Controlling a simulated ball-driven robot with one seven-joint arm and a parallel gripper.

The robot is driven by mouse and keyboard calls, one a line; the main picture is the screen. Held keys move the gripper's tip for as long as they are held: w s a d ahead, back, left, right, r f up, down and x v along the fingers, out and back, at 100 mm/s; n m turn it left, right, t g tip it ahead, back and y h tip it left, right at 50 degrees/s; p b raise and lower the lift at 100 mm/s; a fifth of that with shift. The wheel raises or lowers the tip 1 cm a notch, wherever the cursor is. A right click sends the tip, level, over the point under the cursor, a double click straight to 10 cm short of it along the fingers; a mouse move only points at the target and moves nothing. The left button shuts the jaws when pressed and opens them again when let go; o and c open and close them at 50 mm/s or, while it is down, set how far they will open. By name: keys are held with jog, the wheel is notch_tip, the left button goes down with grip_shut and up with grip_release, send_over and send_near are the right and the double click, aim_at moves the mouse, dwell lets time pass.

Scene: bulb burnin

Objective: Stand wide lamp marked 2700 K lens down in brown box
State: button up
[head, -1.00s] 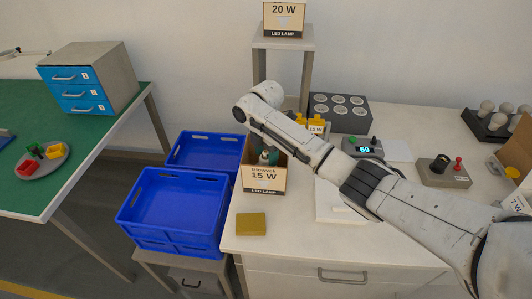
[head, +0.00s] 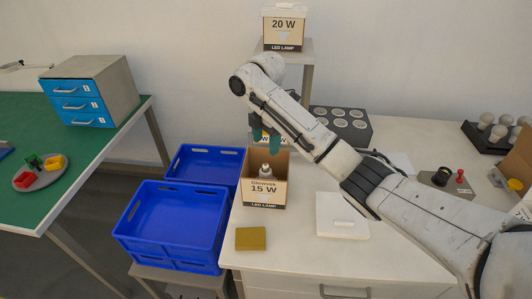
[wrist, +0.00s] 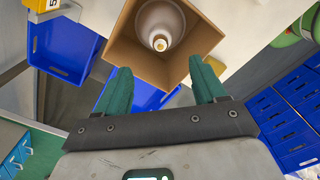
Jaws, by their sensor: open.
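A pale lamp (head: 265,169) stands in the open brown box labelled 15 W (head: 263,193) at the table's left edge. In the wrist view the lamp (wrist: 160,22) shows its narrow metal base towards me and its wide white body below, so it is lens down inside the box (wrist: 120,52). I cannot read a 2700 K mark on it. My gripper (head: 265,136) is above the box, open and empty. In the wrist view its two green fingers (wrist: 161,66) are spread apart, clear of the lamp.
Blue crates (head: 170,217) stand left of the table.

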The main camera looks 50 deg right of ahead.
jog(key=s+a+f+m+t+y, duration=0.15)
jog(key=a+f, duration=0.25)
jog(key=a, duration=0.4)
jog(key=s+a+f+m+y, duration=0.1)
jog(key=a+f+m, duration=0.15)
jog(key=a, duration=0.45)
jog(key=s+a+f+m, duration=0.4)
jog(key=s+a+f, duration=0.2)
jog(key=s+a, duration=0.15)
jog(key=s+d+f+m+h, duration=0.1)
jog(key=s+m, duration=0.3)
jog(key=s, duration=0.8)
jog(key=s+d+f+m+h, duration=0.1)
jog(key=s+d+f+m, duration=0.3)
jog(key=s, duration=0.9)
jog(key=shift+d+m+h, duration=0.15)
jog(key=shift+m+h, duration=0.2)
jog(key=shift+m, duration=0.25)
jog(key=shift+g, duration=0.25)
